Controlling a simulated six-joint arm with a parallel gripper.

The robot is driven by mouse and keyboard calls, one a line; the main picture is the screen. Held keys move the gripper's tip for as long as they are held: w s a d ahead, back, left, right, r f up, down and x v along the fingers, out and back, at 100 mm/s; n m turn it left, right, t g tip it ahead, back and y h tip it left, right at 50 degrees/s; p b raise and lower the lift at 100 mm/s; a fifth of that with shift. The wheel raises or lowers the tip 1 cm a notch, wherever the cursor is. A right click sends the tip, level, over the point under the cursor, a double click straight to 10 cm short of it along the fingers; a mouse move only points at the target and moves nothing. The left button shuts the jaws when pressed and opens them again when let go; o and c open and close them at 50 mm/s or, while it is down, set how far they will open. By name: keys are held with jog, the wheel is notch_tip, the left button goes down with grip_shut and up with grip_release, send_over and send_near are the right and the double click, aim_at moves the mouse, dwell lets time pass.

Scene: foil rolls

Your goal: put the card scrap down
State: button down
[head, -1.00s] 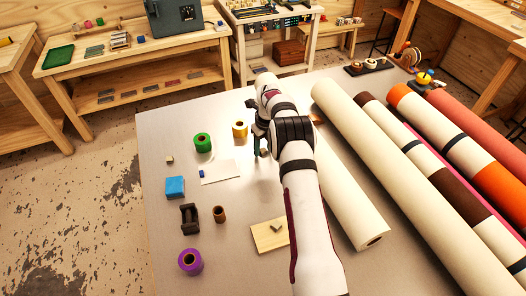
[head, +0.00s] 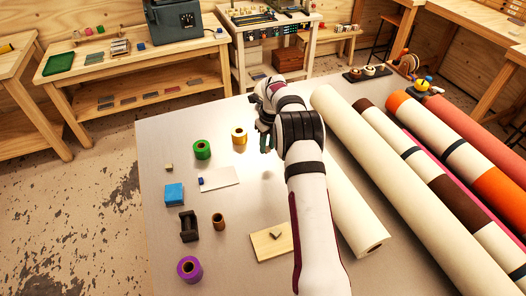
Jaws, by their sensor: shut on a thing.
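My gripper (head: 265,143) is above the metal-topped table, near the middle of its far half, just right of the yellow roll (head: 239,136). Its dark green fingers are partly hidden behind my white arm. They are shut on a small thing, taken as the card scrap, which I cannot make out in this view. A faint shadow lies on the table below the fingers, so the gripper is apart from the tabletop.
Left are a green roll (head: 202,149), white card (head: 220,179), blue block (head: 174,193), dark holder (head: 188,226), brown roll (head: 218,221) and purple roll (head: 189,269). A wooden board (head: 268,249) lies nearer. Long rolls (head: 420,190) fill the right. Bare table lies between card and board.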

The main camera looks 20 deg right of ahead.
jog(key=s+d+r, duration=0.6)
jog(key=s+d, duration=0.1)
jog(key=s+a+r+n, duration=0.1)
jog(key=s+r+n, duration=0.2)
jog(key=s+n, duration=0.8)
jog(key=s+a+f+n+g+y, duration=0.1)
jog(key=s+a+n, duration=0.15)
jog(key=s, duration=0.65)
jog(key=s+a+n, duration=0.2)
jog(key=s+a, duration=0.2)
jog(key=s, duration=0.5)
send_over(272, 247)
jog(key=f, duration=0.7)
jog(key=shift+s+d, duration=0.15)
jog(key=shift+d, duration=0.15)
notch_tip(272, 247, down, 4)
jog(key=shift+f, duration=0.1)
jog(key=shift+f, duration=0.15)
jog(key=c, duration=1)
grip_release()
jog(key=shift+o, duration=0.2)
